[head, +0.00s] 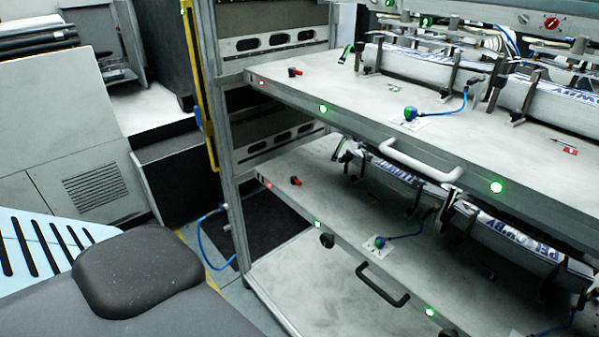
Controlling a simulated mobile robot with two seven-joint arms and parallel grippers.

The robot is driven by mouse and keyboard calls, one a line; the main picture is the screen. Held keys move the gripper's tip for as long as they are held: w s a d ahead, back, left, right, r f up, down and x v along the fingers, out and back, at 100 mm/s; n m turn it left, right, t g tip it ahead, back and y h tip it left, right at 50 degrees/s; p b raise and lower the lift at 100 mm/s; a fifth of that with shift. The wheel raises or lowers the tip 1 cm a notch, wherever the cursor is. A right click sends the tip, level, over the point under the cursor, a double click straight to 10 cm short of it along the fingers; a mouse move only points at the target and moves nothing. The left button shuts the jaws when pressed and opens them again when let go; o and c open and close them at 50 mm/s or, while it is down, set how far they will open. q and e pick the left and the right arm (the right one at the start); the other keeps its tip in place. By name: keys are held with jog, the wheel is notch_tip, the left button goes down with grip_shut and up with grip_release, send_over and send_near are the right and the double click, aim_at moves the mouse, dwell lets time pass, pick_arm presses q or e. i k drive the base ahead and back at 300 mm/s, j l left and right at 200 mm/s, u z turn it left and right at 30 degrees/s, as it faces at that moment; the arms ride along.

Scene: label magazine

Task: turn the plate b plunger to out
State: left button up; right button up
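Two shelf-like plates sit one above the other in a metal rack. The upper plate (340,97) has a small red and black knob (295,72) at its left corner. The lower plate (330,199) has a similar red and black knob (296,181) at its left corner. A round black knob (326,240) sits on the lower plate's front edge. I cannot read which plate is plate b, nor tell which knob is its plunger or how it is turned. Neither of my grippers is in view.
A white handle (420,160) juts from the upper plate's front, and a black handle (382,285) from the lower plate's. Blue cables (449,107) and labelled rolls (560,102) lie on the plates. A yellow strip (200,85) runs up the rack's left post.

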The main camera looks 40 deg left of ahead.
aim_at(293, 178)
jog(key=i+j, duration=0.1)
jog(key=j, duration=1.05)
jog(key=i+j, duration=0.15)
jog(key=j, duration=0.45)
jog(key=z, duration=0.05)
